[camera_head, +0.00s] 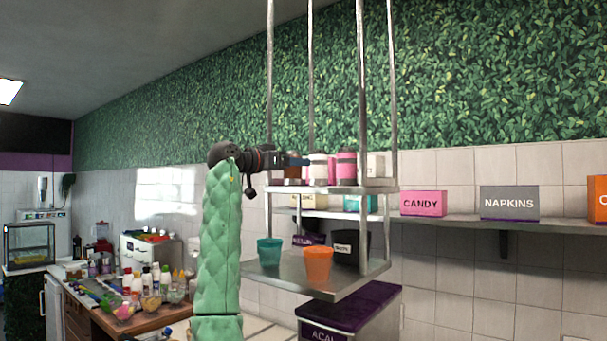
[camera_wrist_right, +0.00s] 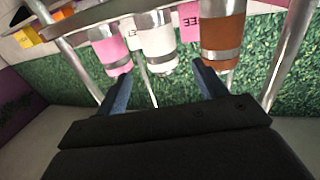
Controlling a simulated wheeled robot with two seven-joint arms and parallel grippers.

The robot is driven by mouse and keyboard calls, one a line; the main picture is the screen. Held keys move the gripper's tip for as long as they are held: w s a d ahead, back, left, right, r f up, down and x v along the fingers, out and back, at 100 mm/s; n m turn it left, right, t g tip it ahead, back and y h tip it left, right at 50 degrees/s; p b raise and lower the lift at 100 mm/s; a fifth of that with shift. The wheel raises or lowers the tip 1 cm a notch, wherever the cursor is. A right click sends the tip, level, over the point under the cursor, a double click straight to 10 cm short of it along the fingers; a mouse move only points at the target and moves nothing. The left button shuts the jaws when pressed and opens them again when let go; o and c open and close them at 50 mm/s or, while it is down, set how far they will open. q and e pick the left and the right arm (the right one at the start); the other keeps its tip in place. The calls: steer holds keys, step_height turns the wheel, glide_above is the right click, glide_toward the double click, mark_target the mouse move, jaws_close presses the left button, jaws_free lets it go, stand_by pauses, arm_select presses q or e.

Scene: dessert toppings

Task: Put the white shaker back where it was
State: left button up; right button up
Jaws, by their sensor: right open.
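The white shaker (camera_head: 318,168) stands upright on the top shelf (camera_head: 335,188) of the hanging metal rack, between a brown shaker (camera_head: 292,170) and a pink shaker (camera_head: 346,165). My right gripper (camera_head: 298,161) reaches in from the left at the height of the shakers. In the right wrist view, which is turned over, the white shaker (camera_wrist_right: 157,38) is in front of the gap between the open blue fingers (camera_wrist_right: 162,73). The finger tips lie to either side of it, and I see no grip on it. My left gripper is not in view.
In the right wrist view, the pink shaker (camera_wrist_right: 108,45) and brown shaker (camera_wrist_right: 222,35) flank the white one closely. Metal rack posts (camera_head: 362,90) rise around the shelf. A teal cup (camera_head: 269,251) and an orange cup (camera_head: 318,265) stand on the lower shelf.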

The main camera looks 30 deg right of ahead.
arm_select(q)
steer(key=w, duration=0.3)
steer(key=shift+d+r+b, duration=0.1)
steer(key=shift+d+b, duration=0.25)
steer(key=shift+b, duration=0.05)
arm_select(e)
steer(key=a, duration=0.2)
steer(key=shift+s+a, duration=0.2)
steer(key=shift+a, duration=0.1)
steer(key=shift+d, duration=0.1)
